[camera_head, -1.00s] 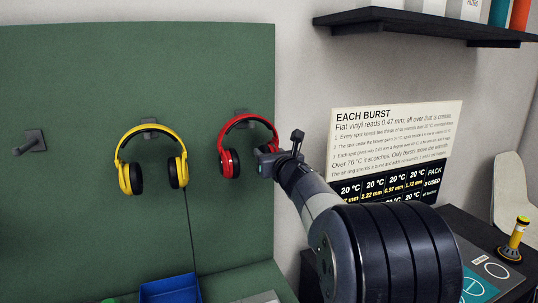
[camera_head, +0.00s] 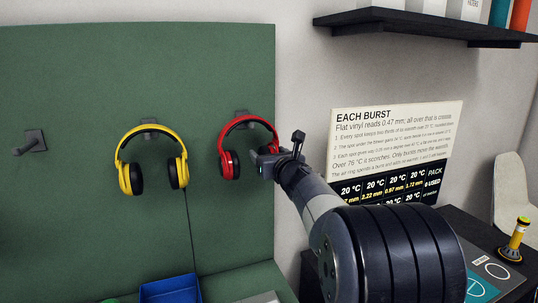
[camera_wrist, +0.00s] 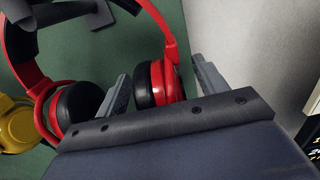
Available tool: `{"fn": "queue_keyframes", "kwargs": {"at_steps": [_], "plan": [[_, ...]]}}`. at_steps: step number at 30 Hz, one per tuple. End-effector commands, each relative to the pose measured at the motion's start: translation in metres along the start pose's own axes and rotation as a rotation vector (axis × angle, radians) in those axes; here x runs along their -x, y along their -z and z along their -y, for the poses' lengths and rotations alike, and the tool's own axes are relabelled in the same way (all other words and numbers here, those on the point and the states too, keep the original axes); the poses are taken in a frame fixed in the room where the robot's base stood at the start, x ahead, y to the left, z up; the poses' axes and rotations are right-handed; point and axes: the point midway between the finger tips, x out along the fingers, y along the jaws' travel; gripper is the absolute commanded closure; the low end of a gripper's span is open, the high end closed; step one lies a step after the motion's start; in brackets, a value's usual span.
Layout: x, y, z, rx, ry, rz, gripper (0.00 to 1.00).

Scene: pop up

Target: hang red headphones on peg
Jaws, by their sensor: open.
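The red headphones (camera_head: 229,161) hang by their headband on a dark peg at the right of the green panel. In the wrist view, the red headphones (camera_wrist: 164,84) show both black-padded ear cups. My gripper (camera_head: 268,163) is beside the right ear cup. In the wrist view my gripper (camera_wrist: 160,82) is open, with one finger on each side of that ear cup. I cannot tell whether the fingers touch it. A bare dark peg (camera_head: 32,143) sticks out at the panel's far left.
Yellow headphones (camera_head: 150,168) hang on a middle peg, with a cord running down. A blue tray (camera_head: 170,289) lies below them. A black shelf (camera_head: 420,25) juts out at the upper right. The panel between the left peg and the yellow headphones is clear.

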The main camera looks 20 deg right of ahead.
Motion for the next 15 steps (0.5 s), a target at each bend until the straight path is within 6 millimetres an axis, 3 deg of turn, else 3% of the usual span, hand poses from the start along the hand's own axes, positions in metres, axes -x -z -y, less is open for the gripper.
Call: {"fn": "queue_keyframes", "kwargs": {"at_steps": [15], "plan": [[0.081, 0.000, 0.000, 0.001, 0.002, 0.002, 0.32]]}}
